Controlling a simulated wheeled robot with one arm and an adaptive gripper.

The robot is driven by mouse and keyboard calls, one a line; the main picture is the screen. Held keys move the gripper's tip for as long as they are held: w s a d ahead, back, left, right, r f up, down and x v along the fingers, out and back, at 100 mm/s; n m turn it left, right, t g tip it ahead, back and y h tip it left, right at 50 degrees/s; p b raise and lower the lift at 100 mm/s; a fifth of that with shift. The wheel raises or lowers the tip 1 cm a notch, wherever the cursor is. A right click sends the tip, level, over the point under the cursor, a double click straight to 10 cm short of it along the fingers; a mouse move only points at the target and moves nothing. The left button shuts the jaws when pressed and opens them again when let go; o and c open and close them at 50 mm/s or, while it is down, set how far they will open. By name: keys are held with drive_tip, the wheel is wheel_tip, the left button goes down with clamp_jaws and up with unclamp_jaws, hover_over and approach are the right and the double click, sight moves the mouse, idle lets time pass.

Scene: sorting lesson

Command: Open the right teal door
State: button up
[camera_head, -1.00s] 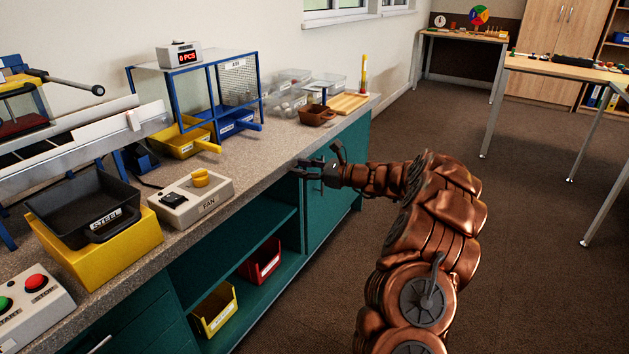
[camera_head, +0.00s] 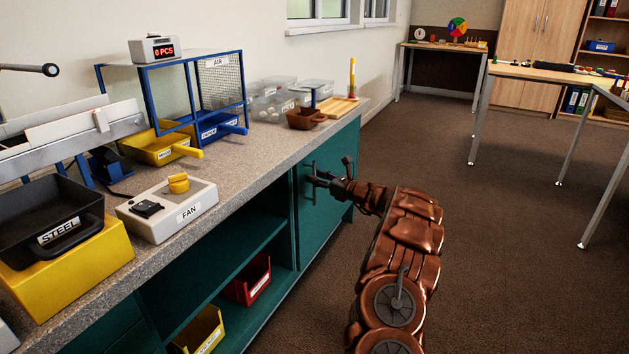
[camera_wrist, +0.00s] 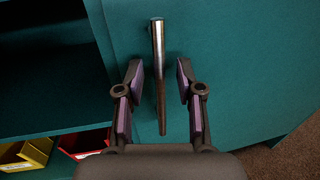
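The right teal door (camera_head: 323,213) is closed, flush in the counter front to the right of an open shelf section. It fills most of the wrist view (camera_wrist: 240,60). Its metal bar handle (camera_wrist: 158,70) stands upright in the wrist view. My gripper (camera_head: 314,182) is at the door in the head view, near the handle, which it partly hides there. In the wrist view my gripper (camera_wrist: 158,88) is open, with one finger on each side of the handle and visible gaps between the fingers and the bar.
Open shelves left of the door hold a red bin (camera_head: 248,281) and a yellow bin (camera_head: 200,332). The counter (camera_head: 240,178) above carries a fan switch box (camera_head: 172,211), a brown container (camera_head: 304,118) and a sorting rig. The brown floor (camera_head: 480,240) right of the door is clear.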

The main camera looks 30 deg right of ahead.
drive_tip(key=shift+w+a, duration=0.25)
drive_tip(key=shift+w, duration=0.35)
drive_tip(key=shift+c, duration=0.4)
clamp_jaws()
